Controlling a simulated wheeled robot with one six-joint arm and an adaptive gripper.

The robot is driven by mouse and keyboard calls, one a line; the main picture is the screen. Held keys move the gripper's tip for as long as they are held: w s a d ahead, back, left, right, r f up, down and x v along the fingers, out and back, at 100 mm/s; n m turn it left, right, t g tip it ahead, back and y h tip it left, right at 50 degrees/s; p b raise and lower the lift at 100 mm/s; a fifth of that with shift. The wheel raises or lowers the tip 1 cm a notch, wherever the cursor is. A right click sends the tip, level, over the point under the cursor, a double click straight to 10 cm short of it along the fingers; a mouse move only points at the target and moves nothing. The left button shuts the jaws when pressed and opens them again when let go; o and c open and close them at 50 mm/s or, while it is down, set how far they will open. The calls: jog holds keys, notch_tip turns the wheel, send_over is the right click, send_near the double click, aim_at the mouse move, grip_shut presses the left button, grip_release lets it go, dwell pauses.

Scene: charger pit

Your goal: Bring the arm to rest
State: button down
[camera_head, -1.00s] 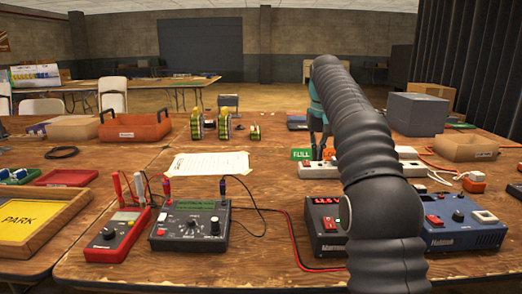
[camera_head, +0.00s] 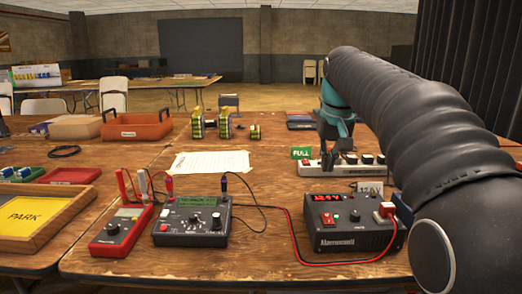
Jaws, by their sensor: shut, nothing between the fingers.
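My arm reaches in from the lower right of the head view, with its black ribbed sleeve bent down at a teal wrist. My gripper (camera_head: 328,166) hangs pointing down at the far side of the white power strip (camera_head: 312,170), beside the green FULL sign (camera_head: 301,153). Its dark fingers are shut and hold nothing. The fingertips are small and partly lost against the strip, so I cannot tell whether they touch it.
A black power supply (camera_head: 350,240) with a lit red display stands in front of the strip. A grey meter (camera_head: 191,222) and a red multimeter (camera_head: 121,229) stand left. A yellow PARK pad (camera_head: 30,219) lies in a wooden tray. The paper sheet (camera_head: 210,162) lies mid-table.

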jog(key=s+f+t, duration=0.1)
jog(key=s+f, duration=0.8)
jog(key=s, duration=0.5)
jog(key=s+f+t, duration=0.1)
jog(key=s+f, duration=0.8)
jog(key=s, duration=0.6)
jog(key=shift+f+t, duration=0.2)
jog(key=shift+t, duration=0.1)
